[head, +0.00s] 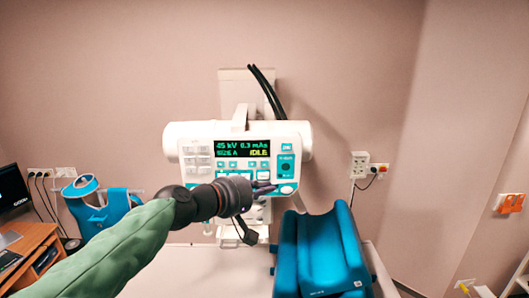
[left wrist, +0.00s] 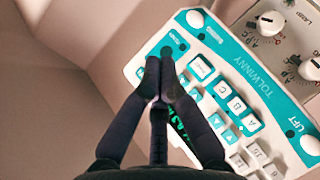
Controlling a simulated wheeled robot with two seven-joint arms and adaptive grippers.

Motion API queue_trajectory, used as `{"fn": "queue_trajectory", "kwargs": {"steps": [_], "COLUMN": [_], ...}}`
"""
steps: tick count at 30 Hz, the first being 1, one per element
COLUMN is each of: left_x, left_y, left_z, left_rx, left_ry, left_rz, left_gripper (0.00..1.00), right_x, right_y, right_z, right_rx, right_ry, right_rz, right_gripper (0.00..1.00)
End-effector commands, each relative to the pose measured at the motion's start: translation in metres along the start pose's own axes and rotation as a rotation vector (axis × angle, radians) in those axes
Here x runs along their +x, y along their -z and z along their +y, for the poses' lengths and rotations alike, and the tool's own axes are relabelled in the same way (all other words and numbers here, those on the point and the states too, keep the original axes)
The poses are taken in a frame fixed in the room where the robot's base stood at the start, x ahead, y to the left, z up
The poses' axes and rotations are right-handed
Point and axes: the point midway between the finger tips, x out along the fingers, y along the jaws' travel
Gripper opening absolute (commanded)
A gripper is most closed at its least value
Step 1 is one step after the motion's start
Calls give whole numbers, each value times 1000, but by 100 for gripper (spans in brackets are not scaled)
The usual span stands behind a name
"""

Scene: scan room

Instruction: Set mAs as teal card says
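The control panel (head: 240,160) of the X-ray unit faces me in the middle of the head view. Its dark display (head: 242,148) seems to show a kV value, about 6.3 mAs and the word IDLE; the digits are small. My left gripper (head: 266,187) is in front of the panel's lower right part. In the left wrist view the panel (left wrist: 215,85) shows white and teal buttons, and the left gripper's fingertips (left wrist: 160,62) are together with nothing between them, over the panel's edge near a round teal button. Contact cannot be told. I cannot make out a teal card. My right gripper is out of view.
A blue padded cradle (head: 322,255) lies on the pale table at lower right. A blue holder (head: 100,208) and a wooden desk (head: 30,245) stand at left. Knobs (left wrist: 270,23) show beside the panel. Wall sockets (head: 360,165) are at right.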

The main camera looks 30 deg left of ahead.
Motion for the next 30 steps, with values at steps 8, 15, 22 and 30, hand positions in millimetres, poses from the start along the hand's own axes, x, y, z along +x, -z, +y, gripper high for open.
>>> {"fn": "queue_trajectory", "kwargs": {"steps": [8, 15, 22, 30], "left_x": [-7, -7, -6, 11], "left_y": [2, 2, 3, 20], "left_z": [2, 0, 0, -2], "left_rx": [70, 78, 76, 75], "left_ry": [65, 71, 71, 73], "left_rz": [20, 22, 22, 21], "left_gripper": [0, 0, 0, 0], "right_x": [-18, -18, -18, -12], "right_y": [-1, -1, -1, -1], "right_z": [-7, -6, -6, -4], "right_rx": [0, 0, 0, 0], "right_ry": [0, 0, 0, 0], "right_rz": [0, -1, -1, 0], "right_gripper": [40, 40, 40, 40]}}
